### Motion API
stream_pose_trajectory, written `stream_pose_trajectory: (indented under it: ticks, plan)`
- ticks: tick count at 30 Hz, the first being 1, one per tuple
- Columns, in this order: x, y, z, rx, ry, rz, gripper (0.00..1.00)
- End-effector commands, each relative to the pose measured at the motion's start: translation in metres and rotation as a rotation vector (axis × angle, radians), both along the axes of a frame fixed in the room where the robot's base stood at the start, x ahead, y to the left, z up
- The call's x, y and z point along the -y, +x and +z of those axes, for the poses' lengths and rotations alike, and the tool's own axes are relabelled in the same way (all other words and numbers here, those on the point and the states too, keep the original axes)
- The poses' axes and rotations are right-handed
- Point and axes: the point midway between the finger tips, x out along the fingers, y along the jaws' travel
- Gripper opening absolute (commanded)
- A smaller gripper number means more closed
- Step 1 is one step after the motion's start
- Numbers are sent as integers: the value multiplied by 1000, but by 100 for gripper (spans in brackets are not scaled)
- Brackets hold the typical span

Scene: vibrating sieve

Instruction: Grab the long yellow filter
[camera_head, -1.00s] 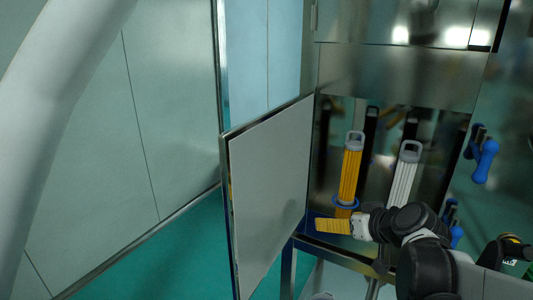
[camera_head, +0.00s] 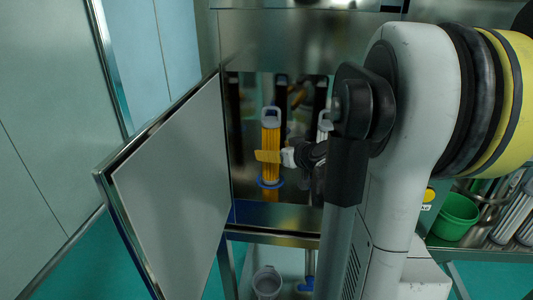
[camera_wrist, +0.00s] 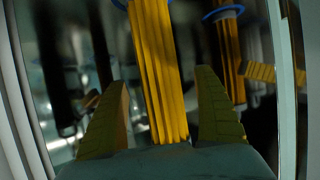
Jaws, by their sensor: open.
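The long yellow filter (camera_head: 271,138) stands upright in the metal cabinet in the head view. It has a grey loop handle on top and a blue ring near its lower end. My gripper (camera_head: 268,157) is level with the filter's middle, and its yellow finger covers part of it. In the wrist view, the ribbed yellow filter (camera_wrist: 152,50) runs between my two spread fingers (camera_wrist: 162,82). Gaps show on both sides, so the gripper is open around or just before it. I cannot tell the exact depth.
A pale filter (camera_head: 324,122) stands to the right, partly hidden by my arm. The open cabinet door (camera_head: 170,190) stands on the left. The shiny cabinet wall mirrors the filter (camera_wrist: 228,50). A grey bucket (camera_head: 267,283) is below; a green bucket (camera_head: 455,216) is at the right.

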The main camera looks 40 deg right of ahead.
Motion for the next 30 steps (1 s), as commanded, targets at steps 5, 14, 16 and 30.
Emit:
stream_pose_trajectory:
  ticks: [5, 14, 16, 30]
  plan:
    - [3, 18, -8, -1, 1, 1, 80]
    - [3, 19, -8, -1, 1, 1, 62]
    - [3, 19, -8, -1, 1, 1, 41]
    - [3, 19, 8, 0, 1, 0, 18]
